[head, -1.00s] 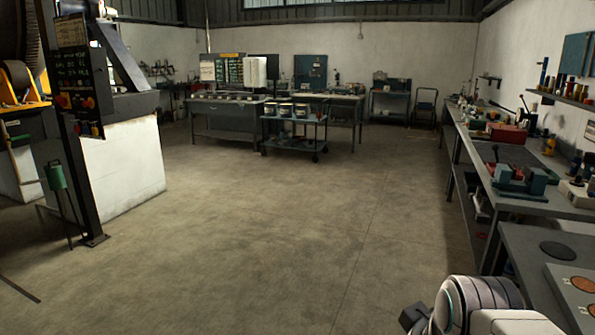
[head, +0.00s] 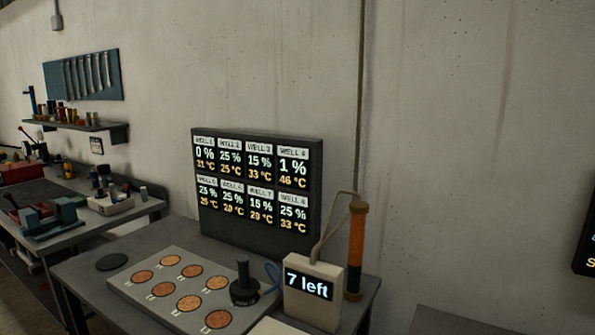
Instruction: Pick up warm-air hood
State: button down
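A small black piece with a round, flared base and an upright handle (head: 244,286) stands at the right end of the pale plate; it looks like the warm-air hood. A blue hose or cable (head: 271,276) loops beside it, close to a beige box (head: 313,293) that reads "7 left". I cannot tell whether its base rests on the plate's edge or on the bench. The pale plate (head: 140,292) holds several round copper-coloured wells. My gripper is not in view in the head view.
A dark display (head: 256,236) with well percentages and temperatures stands behind the plate. A flat black disc (head: 111,261) lies left of it on the bench (head: 75,270). An orange tube (head: 356,245) stands upright behind the box. A second bench (head: 50,240) with a vise is further left.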

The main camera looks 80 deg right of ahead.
aim_at(244, 291)
jog(key=z, duration=2.15)
